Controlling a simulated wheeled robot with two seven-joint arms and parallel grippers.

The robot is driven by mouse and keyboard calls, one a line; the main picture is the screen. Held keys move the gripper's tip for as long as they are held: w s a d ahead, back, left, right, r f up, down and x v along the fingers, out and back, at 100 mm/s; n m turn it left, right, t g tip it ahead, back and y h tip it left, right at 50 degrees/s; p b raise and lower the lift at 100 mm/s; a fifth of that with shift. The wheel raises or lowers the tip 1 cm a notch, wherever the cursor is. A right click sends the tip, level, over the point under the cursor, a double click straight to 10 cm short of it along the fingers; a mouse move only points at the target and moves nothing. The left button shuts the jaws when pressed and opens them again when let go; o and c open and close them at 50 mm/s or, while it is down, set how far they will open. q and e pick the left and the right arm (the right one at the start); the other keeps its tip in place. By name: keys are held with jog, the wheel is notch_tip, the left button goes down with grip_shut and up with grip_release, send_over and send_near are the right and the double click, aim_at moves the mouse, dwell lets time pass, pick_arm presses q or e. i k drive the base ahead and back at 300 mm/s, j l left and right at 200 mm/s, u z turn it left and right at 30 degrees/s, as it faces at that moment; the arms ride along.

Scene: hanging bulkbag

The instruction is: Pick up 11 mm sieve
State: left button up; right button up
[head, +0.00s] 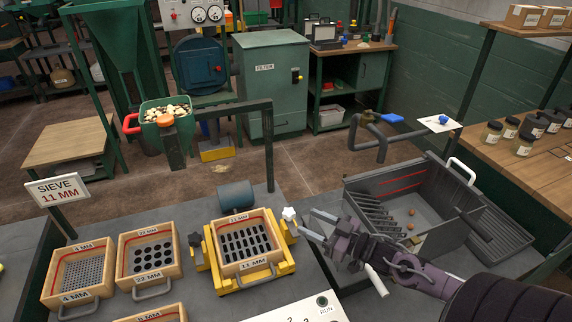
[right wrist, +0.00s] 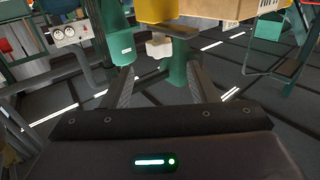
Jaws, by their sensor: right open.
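The 11 mm sieve (head: 246,243) is a square wooden tray with slotted holes and a front handle. It sits in a yellow frame (head: 268,276) on the grey bench. A white star knob (head: 289,214) is at the frame's right side, and a dark knob (head: 195,240) at its left. My right gripper (head: 316,226) is open and empty, just right of the white knob. In the right wrist view the white knob (right wrist: 158,47) shows ahead between the open fingers, apart from them, with the yellow frame (right wrist: 156,10) above. My left gripper is not in view.
A 4 mm sieve (head: 79,272) and a 22 mm sieve (head: 150,253) lie to the left. A sign (head: 57,190) reads SIEVE 11 MM. A grey bin (head: 410,205) stands at right. A dark cylinder (head: 237,196) lies behind the frame. A RUN panel (head: 305,310) is in front.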

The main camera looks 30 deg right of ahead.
aim_at(248, 242)
jog(key=k+j, duration=0.2)
jog(key=k, duration=0.3)
jog(key=k+j, duration=0.15)
jog(key=k, duration=0.3)
